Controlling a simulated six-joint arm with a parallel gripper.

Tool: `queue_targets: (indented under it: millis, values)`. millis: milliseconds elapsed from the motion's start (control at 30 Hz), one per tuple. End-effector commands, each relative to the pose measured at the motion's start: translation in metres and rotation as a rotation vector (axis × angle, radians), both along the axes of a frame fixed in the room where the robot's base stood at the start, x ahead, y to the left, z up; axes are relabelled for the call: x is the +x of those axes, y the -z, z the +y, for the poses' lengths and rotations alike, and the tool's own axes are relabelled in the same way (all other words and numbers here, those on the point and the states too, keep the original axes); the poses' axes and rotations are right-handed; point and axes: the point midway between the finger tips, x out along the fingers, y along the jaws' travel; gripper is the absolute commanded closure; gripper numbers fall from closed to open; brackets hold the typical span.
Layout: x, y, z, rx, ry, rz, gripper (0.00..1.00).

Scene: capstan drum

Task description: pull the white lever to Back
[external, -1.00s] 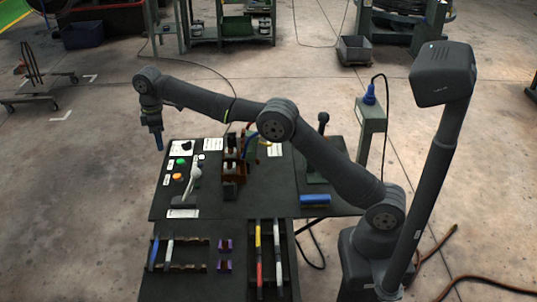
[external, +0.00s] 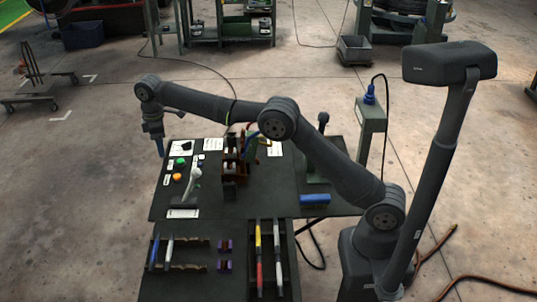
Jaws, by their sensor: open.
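The white lever (external: 194,182) stands on the dark panel at the left part of the table, tilted with its upper end away from the front edge. Its dark base (external: 184,201) is at its lower end, with a white label (external: 183,213) in front of it. My gripper (external: 160,150) hangs downward above the far left corner of the panel, to the left of and beyond the lever. It is open and apart from the lever. The fingers are small in this view and hold nothing that I can see.
A green button (external: 181,161) and an orange button (external: 177,177) sit left of the lever. A brown and black mechanism (external: 231,165) stands to its right. A rack with pens (external: 178,253) lies in front. A blue block (external: 314,199) lies farther right.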

Motion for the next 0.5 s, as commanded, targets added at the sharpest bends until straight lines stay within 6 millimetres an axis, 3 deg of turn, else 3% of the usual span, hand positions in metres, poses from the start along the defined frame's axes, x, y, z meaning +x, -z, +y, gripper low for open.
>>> queue_targets:
  millis: [500]
  values:
    - [0.001, 0.103, 0.000, 0.000, -0.001, 0.001, 0.43]
